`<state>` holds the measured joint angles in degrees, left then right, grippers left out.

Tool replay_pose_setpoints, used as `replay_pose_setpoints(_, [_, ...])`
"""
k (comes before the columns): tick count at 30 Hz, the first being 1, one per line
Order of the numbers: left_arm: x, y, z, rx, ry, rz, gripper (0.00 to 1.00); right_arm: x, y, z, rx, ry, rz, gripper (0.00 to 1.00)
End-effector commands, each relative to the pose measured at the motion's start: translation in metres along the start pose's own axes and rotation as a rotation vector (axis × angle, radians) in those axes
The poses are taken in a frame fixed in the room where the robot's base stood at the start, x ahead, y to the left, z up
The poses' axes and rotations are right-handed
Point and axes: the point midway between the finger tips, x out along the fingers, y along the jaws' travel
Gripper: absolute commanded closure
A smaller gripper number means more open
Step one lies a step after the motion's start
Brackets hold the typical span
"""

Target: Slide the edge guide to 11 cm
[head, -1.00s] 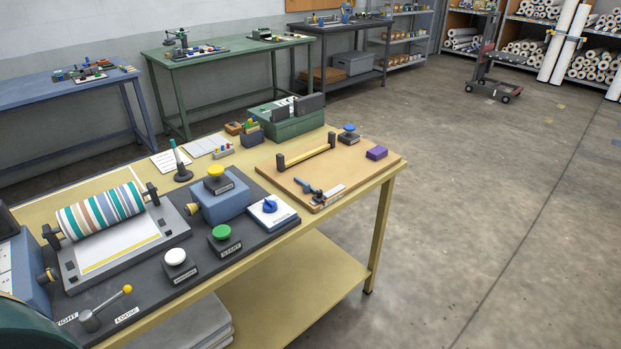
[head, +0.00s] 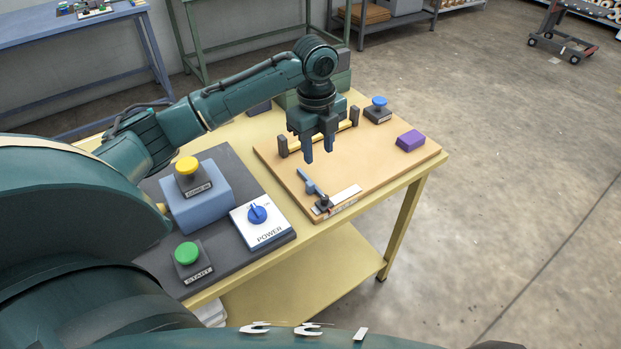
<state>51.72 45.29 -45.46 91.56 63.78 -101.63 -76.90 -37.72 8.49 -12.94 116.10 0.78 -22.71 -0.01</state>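The edge guide (head: 311,187) is a small blue bar with a dark piece at its near end. It lies at the front of the tan board (head: 385,168), by a white scale strip (head: 347,194). The marks on the scale are too small to read. My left gripper (head: 319,156) points down above the board, behind the edge guide and apart from it. Its two blue fingers are spread with nothing between them. My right gripper is not in view.
A yellow bar between dark posts (head: 282,147) stands at the back of the board, partly behind my gripper. A purple block (head: 410,140) and a blue knob (head: 379,103) sit to the right. The power switch box (head: 260,222), green start button (head: 187,253) and yellow button (head: 189,167) are left.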

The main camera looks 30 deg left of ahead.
Motion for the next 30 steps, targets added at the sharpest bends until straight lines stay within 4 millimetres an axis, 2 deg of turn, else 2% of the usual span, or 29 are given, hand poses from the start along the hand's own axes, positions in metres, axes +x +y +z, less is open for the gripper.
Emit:
replay_pose_setpoints(1, [-0.012, 0.002, 0.008, 0.019, -0.009, 0.017, 0.62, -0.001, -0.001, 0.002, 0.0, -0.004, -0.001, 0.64])
replay_pose_setpoints(3, [-0.021, 0.005, 0.013, 0.04, -0.011, 0.037, 0.62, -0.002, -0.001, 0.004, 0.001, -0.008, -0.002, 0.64])
replay_pose_setpoints(5, [-0.023, 0.007, 0.016, 0.049, -0.012, 0.046, 0.62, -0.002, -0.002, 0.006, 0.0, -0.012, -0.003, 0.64])
replay_pose_setpoints(8, [-0.016, 0.009, 0.017, 0.056, -0.011, 0.054, 0.62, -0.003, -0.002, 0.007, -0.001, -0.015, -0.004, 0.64])
replay_pose_setpoints(11, [0.0, 0.01, 0.016, 0.055, -0.009, 0.055, 0.62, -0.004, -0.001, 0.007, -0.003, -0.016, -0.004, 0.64])
replay_pose_setpoints(21, [0.07, 0.012, 0.016, 0.054, -0.009, 0.052, 0.62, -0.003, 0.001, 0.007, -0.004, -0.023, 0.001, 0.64])
replay_pose_setpoints(25, [0.089, 0.013, 0.017, 0.053, -0.011, 0.05, 0.62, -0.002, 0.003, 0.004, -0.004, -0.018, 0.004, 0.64])
replay_pose_setpoints(30, [0.103, 0.013, 0.017, 0.054, -0.011, 0.049, 0.62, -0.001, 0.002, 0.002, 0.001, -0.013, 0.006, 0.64])
